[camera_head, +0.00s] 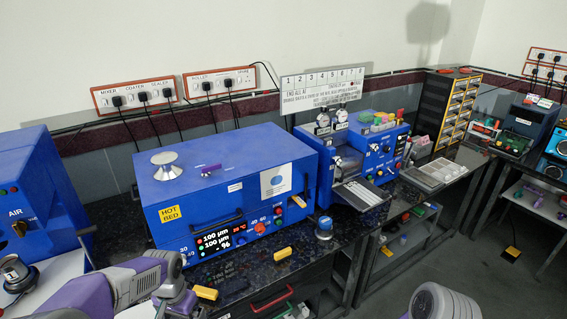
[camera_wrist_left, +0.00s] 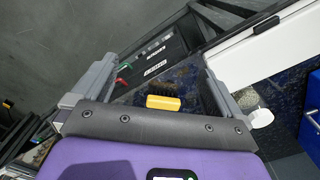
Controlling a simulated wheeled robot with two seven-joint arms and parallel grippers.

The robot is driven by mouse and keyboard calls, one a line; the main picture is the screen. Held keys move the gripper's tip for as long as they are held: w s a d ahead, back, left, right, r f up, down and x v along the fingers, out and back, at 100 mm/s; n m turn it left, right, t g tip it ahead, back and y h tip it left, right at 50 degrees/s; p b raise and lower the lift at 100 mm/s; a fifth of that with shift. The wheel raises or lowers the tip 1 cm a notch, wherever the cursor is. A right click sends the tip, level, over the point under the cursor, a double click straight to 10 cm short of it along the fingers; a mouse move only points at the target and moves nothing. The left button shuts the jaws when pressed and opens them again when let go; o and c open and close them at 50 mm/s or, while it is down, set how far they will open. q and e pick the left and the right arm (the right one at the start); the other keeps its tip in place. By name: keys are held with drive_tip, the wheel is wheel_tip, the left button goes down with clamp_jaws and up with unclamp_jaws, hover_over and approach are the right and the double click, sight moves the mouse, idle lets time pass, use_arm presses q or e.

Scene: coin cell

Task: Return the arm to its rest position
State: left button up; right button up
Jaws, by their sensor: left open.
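My left arm (camera_head: 135,282), purple and grey, reaches in at the bottom left of the head view, low in front of the blue hot bed machine (camera_head: 235,185). In the left wrist view my left gripper (camera_wrist_left: 152,68) has its two grey fingers wide apart. Nothing is held between them. A small yellow block (camera_wrist_left: 163,102) shows between the fingers, on the dark speckled counter, apart from both. My left fingertips cannot be made out clearly in the head view. A pale ribbed part of my right arm (camera_head: 442,303) shows at the bottom right; its gripper is out of frame.
Yellow pieces lie near the counter's front, one right of my wrist (camera_head: 205,292) and one farther right (camera_head: 282,253). A blue press machine (camera_head: 365,150) stands beside the hot bed. Another blue machine (camera_head: 35,195) is at the left. The floor before the counter looks open.

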use_arm(q)
drive_tip(key=d+f+h, duration=0.1)
drive_tip(key=d+f, duration=0.4)
drive_tip(key=f, duration=0.6)
drive_tip(key=s+d+f+n+h, duration=0.1)
drive_tip(key=s+d+f+n, duration=0.1)
drive_tip(key=s+d+f, duration=0.3)
drive_tip(key=s+d+f+n+h, duration=0.2)
drive_tip(key=s+d+f, duration=0.4)
drive_tip(key=s+f, duration=0.3)
drive_tip(key=shift+s+f+n+t, duration=0.25)
drive_tip(key=shift+s+n+t, duration=0.05)
drive_tip(key=shift+s+n, duration=0.35)
drive_tip(key=shift+c, duration=0.3)
